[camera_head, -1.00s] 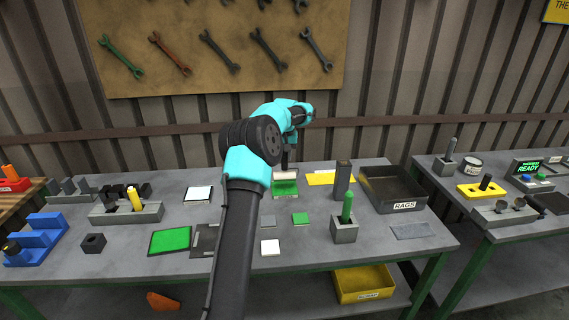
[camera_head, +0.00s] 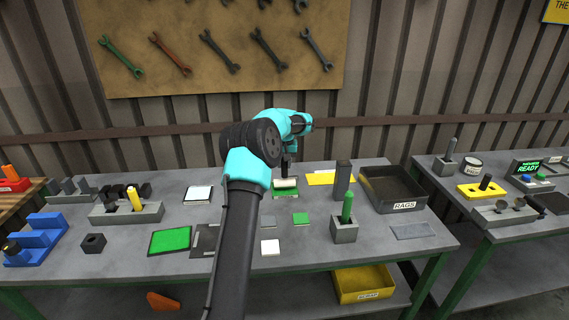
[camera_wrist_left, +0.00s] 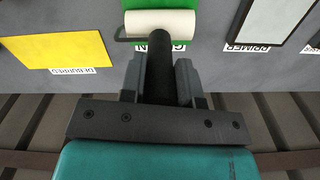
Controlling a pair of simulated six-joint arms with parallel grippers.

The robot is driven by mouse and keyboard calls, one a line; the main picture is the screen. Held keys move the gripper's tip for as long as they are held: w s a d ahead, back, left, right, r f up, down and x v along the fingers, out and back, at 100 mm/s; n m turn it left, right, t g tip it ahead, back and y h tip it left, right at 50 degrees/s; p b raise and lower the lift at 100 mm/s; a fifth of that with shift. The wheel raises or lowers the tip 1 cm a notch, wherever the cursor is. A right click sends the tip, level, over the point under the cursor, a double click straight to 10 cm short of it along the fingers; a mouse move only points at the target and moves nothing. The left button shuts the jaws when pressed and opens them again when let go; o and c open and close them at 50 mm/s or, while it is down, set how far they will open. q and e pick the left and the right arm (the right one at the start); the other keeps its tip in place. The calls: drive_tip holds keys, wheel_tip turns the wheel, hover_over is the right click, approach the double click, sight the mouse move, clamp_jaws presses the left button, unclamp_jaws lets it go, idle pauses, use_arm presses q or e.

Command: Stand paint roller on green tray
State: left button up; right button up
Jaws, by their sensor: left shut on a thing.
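The paint roller has a white sleeve (camera_head: 286,183) and a dark handle, which shows upright in the head view. My left gripper (camera_head: 288,160) is shut on the handle, above the sleeve. In the left wrist view, the gripper (camera_wrist_left: 158,82) has a finger on each side of the black handle (camera_wrist_left: 160,62), and the white sleeve (camera_wrist_left: 172,23) lies crosswise beyond it. The green tray (camera_head: 287,194) is directly under the sleeve. It also shows in the left wrist view (camera_wrist_left: 150,4), its label partly hidden. I cannot tell whether sleeve and tray touch. My right gripper is not in view.
A yellow sheet (camera_head: 321,178) and a dark upright block (camera_head: 343,178) are right of the tray. A white panel (camera_head: 198,194) is to the left. The rags bin (camera_head: 404,205) stands farther right. Small green and white squares lie in front.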

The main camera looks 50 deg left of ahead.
use_arm(q)
drive_tip(key=o, duration=1)
drive_tip(key=shift+r, duration=0.1)
wheel_tip(320, 180, up, 12)
drive_tip(key=shift+r, duration=0.1)
idle(0.4)
